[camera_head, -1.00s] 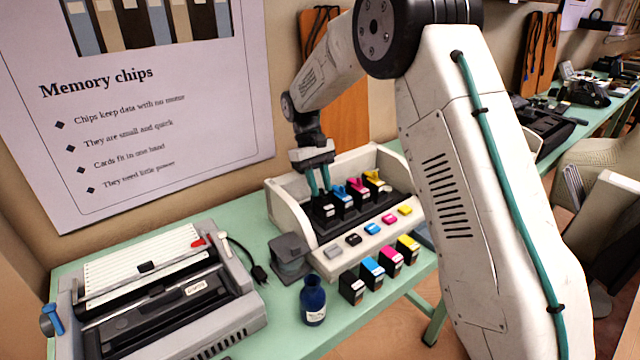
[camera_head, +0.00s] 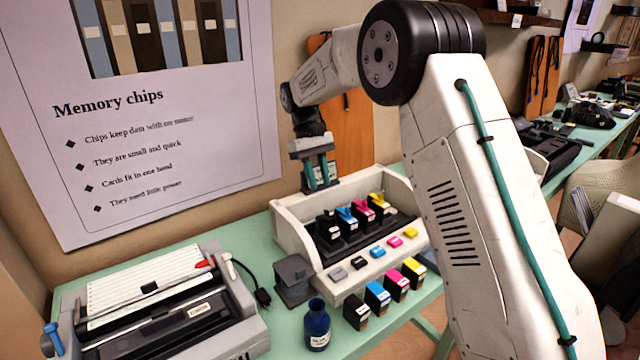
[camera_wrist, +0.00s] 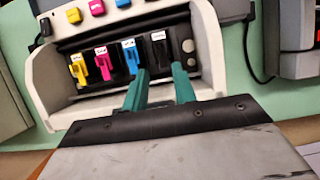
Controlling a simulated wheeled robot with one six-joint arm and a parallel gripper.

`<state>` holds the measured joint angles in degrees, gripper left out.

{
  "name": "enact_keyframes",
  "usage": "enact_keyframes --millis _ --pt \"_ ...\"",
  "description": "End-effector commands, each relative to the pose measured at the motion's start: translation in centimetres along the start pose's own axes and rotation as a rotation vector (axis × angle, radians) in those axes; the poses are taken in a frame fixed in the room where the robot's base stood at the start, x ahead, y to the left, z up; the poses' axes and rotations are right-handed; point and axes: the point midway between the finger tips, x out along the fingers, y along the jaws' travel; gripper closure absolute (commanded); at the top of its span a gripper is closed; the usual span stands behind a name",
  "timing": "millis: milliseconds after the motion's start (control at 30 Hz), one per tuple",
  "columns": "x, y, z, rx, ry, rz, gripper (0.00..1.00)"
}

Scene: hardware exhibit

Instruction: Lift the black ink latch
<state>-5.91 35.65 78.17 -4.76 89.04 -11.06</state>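The white printer tray (camera_head: 290,232) holds a row of black, cyan, magenta and yellow cartridges. The black cartridge (camera_head: 328,226) is leftmost in the head view; in the wrist view it is rightmost (camera_wrist: 159,38), with a white label. Its dark latch is hard to pick out, so I cannot tell whether it is raised. My gripper (camera_head: 321,184) is above and behind the tray's back wall, empty. In the wrist view my gripper's teal fingers (camera_wrist: 160,72) stand apart, pointing toward the black cartridge with a gap between them.
Coloured buttons (camera_head: 377,252) line the tray's front. Loose cartridges (camera_head: 377,295), a blue bottle (camera_head: 317,325) and a grey block (camera_head: 294,279) stand in front or beside it. A binding machine (camera_head: 160,310) fills the bench's left. The wall rises close behind.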

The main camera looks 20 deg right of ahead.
Motion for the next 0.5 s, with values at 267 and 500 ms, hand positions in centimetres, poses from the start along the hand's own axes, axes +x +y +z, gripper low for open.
enact_keyframes --millis 267,500 --pt "-1.3 0.4 1.1 0.010 0.023 0.001 0.73" --pt "-1.0 0.3 5.6 0.019 0.216 -0.013 0.73"
